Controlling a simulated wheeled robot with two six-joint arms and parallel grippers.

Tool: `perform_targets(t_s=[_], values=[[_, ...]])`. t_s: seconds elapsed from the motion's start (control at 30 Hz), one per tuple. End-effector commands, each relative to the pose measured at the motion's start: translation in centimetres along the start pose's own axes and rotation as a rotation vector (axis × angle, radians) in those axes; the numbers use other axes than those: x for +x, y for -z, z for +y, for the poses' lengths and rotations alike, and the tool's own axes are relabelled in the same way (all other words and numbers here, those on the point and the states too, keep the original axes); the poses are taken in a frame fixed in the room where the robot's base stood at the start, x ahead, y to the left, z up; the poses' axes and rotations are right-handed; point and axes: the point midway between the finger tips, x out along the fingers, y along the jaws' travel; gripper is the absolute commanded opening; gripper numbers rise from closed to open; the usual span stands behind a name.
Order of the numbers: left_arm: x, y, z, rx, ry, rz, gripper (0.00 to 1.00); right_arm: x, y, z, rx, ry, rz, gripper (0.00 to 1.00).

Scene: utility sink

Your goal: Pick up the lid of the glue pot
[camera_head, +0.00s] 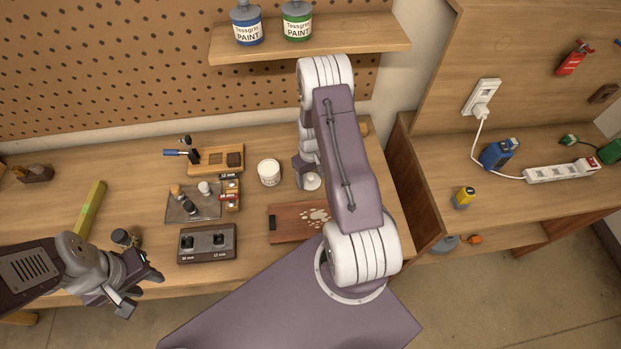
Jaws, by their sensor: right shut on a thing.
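A small white pot (269,173), which looks like the glue pot, stands on the workbench left of my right arm. My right gripper (307,174) points down just to the right of the pot, partly hidden by my own arm. It is shut on a small round white piece (312,182), which looks like the lid, and is apart from the pot. Whether the piece touches the bench I cannot tell. My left gripper (140,287) is open and empty at the bench's front edge, far left of the pot.
A wooden board with pale marks (285,224) lies in front of the pot. Left of it are a dark block with two holes (207,244), a tray with small tools (181,211) and a wooden holder (208,160). Paint cans (297,24) stand on the shelf above.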

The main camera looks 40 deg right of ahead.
Motion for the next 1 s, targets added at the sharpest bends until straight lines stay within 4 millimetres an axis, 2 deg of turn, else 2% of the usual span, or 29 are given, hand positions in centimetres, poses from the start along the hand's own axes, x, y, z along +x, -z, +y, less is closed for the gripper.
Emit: perform_targets(t_s=[0.17,0.27,0.7,0.83,1.0], values=[[0.6,-0.1,0.0,0.0,0.0,0.0,0.36,-1.5,0.1,0.0,0.0,-0.001,0.003,0.27],[1.2,-0.1,0.0,0.0,0.0,0.0,0.36,-3.5,0.2,0.1,0.0,-0.002,0.006,0.27],[2.7,-0.3,-0.1,0.0,0.0,0.0,0.36,-9.5,-8.6,-3.9,0.0,-0.001,0.003,0.27],[2.8,-0.3,-0.1,0.0,0.0,0.0,0.36,-10.5,-10.0,-4.5,0.0,-0.001,0.002,0.27],[2.8,-0.3,-0.1,0.0,0.0,0.0,0.36,-10.9,-10.7,-4.8,0.0,0.0,0.0,0.27]])
